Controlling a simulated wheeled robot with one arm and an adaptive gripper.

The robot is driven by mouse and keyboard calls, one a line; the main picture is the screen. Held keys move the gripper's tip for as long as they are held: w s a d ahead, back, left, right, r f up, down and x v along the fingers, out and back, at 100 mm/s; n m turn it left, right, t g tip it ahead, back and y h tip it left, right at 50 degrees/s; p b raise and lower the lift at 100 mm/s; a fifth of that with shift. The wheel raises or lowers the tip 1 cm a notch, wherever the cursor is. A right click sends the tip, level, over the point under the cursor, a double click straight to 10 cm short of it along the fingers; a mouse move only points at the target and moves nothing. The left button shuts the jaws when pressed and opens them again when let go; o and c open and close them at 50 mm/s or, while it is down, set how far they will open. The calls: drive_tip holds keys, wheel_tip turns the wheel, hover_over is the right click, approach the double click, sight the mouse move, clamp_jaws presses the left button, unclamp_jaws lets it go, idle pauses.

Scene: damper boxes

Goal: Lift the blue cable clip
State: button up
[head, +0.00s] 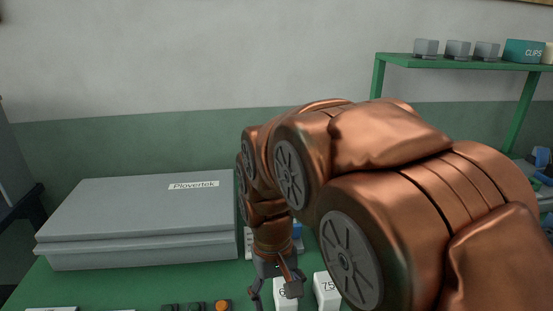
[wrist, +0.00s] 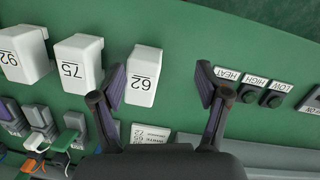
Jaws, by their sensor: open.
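My gripper (head: 274,286) points down over the green bench, with its fingers apart and nothing held between them. In the wrist view my gripper (wrist: 161,82) has a white block marked 62 (wrist: 145,75) beyond its fingertips, closer to the left finger.
White blocks marked 75 (wrist: 78,62) and 92 (wrist: 25,53) stand left of the 62 block. A large grey Plovertek box (head: 140,220) fills the bench's left. A green shelf (head: 460,64) stands at the back right.

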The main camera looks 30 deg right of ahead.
drive_tip(key=w+d+r+m+t+p, duration=0.1)
drive_tip(key=w+d+r+p, duration=0.1)
drive_tip(key=w+d, duration=0.45)
drive_tip(key=w+d+r+t+h+p, duration=0.1)
drive_tip(key=w+d+r+p, duration=0.15)
drive_tip(key=w, duration=0.75)
drive_tip(key=w+d+r+m+t+p, duration=0.1)
drive_tip(key=w+d+r, duration=0.1)
drive_tip(key=w+d, duration=0.45)
drive_tip(key=w+d+f+t+p, duration=0.1)
drive_tip(key=w+d+p, duration=0.2)
drive_tip(key=w+d, duration=0.5)
drive_tip(key=w+d+f+t+p, duration=0.1)
drive_tip(key=w+d+t+p, duration=0.2)
drive_tip(key=w, duration=1)
drive_tip(key=shift+m+g+h, duration=0.3)
drive_tip(key=shift+m+g, duration=0.1)
drive_tip(key=shift+g, duration=0.2)
drive_tip(key=shift+s+d+p+x, duration=0.1)
drive_tip(key=shift+d+p+x, duration=0.2)
drive_tip(key=shift+x, duration=0.95)
drive_tip(key=shift+s+d+p+x, duration=0.1)
drive_tip(key=shift+p+x, duration=0.25)
drive_tip(key=shift+x, duration=0.95)
drive_tip(key=shift+d+p+x, duration=0.2)
drive_tip(key=shift+p+x, duration=0.15)
drive_tip(key=shift+x, duration=0.9)
drive_tip(key=shift+r, duration=0.1)
drive_tip(key=c, duration=1.2)
